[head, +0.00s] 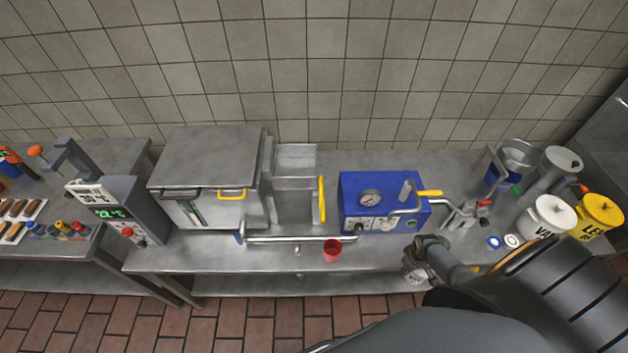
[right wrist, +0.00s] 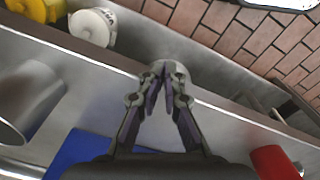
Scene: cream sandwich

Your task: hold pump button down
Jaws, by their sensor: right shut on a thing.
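A blue box (head: 355,200) with a round gauge and a small white panel of knobs stands on the steel bench; which part of it is the pump button, I cannot tell. My right gripper (head: 424,245) is in front of the box, by the bench's front edge. In the right wrist view my right gripper (right wrist: 166,80) is shut on a rounded grey metal piece (right wrist: 168,67), mostly hidden behind the fingers. The blue box shows at the bottom of that view (right wrist: 72,152). My left gripper is not in view.
A red cup (head: 332,251) stands near the bench's front edge. A white pot (head: 553,212) and a yellow pot (head: 600,209) stand at the right. A steel box (head: 205,160) and a scale-like display unit (head: 110,200) stand at the left. A brick floor lies in front.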

